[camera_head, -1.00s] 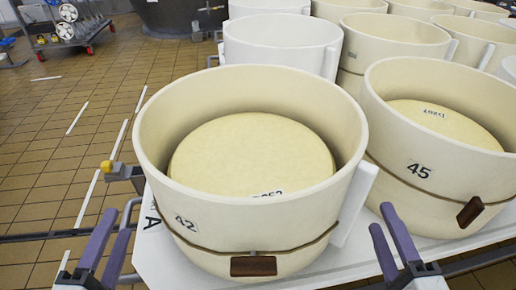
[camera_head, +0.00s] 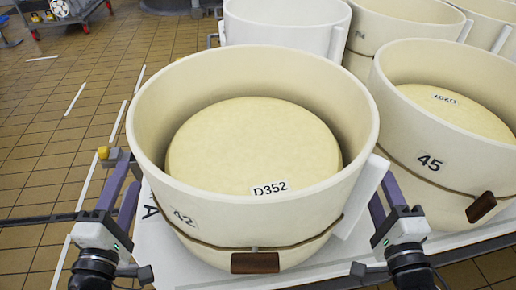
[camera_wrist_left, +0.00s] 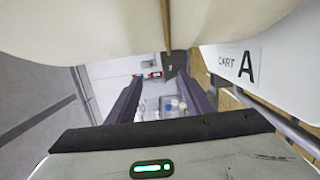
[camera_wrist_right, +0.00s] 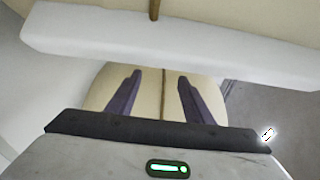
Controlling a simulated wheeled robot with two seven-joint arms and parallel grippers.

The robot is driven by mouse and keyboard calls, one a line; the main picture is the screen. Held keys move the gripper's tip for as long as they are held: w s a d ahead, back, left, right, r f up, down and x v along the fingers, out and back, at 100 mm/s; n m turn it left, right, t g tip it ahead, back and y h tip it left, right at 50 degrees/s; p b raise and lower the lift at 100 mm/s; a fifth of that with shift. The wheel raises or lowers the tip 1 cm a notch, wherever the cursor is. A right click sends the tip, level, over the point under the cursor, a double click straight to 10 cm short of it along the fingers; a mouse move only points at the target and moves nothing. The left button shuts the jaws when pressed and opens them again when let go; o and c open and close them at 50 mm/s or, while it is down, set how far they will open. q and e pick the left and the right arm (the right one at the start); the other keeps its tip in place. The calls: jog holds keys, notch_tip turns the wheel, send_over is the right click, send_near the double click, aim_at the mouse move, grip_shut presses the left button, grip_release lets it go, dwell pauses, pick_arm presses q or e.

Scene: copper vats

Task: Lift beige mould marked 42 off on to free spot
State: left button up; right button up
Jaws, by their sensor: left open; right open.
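The beige mould marked 42 (camera_head: 300,215) stands upright on a white cart top (camera_head: 160,235), with a round pale cheese labelled D352 (camera_head: 250,145) inside. A brown cord and a brown block (camera_head: 255,263) are on its front. My left gripper (camera_head: 126,172) is open and empty at the mould's left side; its fingers also show in the left wrist view (camera_wrist_left: 160,85). My right gripper (camera_head: 380,185) is open at the right side, by a white plate (camera_head: 365,190) there. In the right wrist view its fingers (camera_wrist_right: 160,80) are apart with nothing between them. Contact cannot be told.
Mould 45 (camera_head: 450,175) stands close on the right, near my right gripper. More moulds (camera_head: 285,25) stand close behind. Tiled floor (camera_head: 50,130) is open on the left, with a wheeled rack (camera_head: 65,15) far off.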

pick_arm(q)
jog(key=w+d, duration=0.1)
jog(key=w, duration=0.7)
jog(key=shift+w+d, duration=0.25)
jog(key=shift+w, duration=0.05)
pick_arm(e)
jog(key=w, duration=0.8)
jog(key=shift+w+a, duration=0.2)
jog(key=shift+w, duration=0.1)
pick_arm(q)
jog(key=shift+d, duration=0.2)
pick_arm(e)
jog(key=shift+a, duration=0.2)
